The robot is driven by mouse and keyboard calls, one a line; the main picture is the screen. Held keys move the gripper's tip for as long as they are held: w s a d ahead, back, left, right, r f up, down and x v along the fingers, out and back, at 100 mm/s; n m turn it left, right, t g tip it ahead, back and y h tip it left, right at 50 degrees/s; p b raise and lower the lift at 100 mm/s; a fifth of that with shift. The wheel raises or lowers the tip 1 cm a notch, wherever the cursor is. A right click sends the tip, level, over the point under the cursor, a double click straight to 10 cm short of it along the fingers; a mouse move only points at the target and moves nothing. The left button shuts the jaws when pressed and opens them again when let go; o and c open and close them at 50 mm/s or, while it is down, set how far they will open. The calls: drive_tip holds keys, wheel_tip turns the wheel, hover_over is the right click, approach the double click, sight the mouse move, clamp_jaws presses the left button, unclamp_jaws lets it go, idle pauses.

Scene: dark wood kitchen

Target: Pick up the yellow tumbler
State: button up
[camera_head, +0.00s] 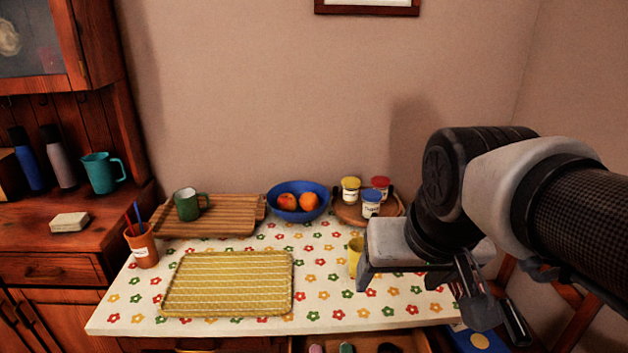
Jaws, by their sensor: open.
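The yellow tumbler (355,256) stands on the flowered tablecloth in the right half of the table. Its right side is hidden behind my gripper, so I see only a narrow strip of it. My gripper (420,290) is open, its two fingers spread wide and pointing down. The left finger is just right of the tumbler in the picture; the other is farther right, near the table's right edge. I see nothing between the fingers but tablecloth. I cannot tell how far the gripper is above the table.
A yellow striped tray (228,283) lies left of the tumbler. Behind are a blue bowl (298,214) with fruit, a round wooden board (350,214) with lidded jars, and a wooden board (225,222) with a green mug (188,205). An open drawer (310,344) is below the front edge.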

drive_tip(key=w+m, duration=0.1)
drive_tip(key=w, duration=0.8)
drive_tip(key=m+g+h, duration=0.1)
drive_tip(key=m+h, duration=0.1)
approach(361, 249)
drive_tip(key=s+r, duration=0.5)
drive_tip(key=b+x, duration=0.1)
drive_tip(key=x, duration=0.2)
drive_tip(key=a+b+x, duration=0.1)
drive_tip(key=x, duration=0.3)
drive_tip(key=b+x, duration=0.1)
drive_tip(key=x, duration=0.3)
drive_tip(key=shift+w+a+f, duration=0.1)
drive_tip(key=shift+a, duration=0.05)
drive_tip(key=shift+w+b+x, duration=0.25)
drive_tip(key=shift+b+x, duration=0.15)
drive_tip(key=shift+x, duration=1.1)
drive_tip(key=shift+w+b+x, duration=0.25)
drive_tip(key=shift+b+x, duration=0.15)
drive_tip(key=shift+x, duration=1.1)
drive_tip(key=shift+a, duration=0.1)
drive_tip(key=shift+r, duration=0.25)
drive_tip(key=c, duration=1.1)
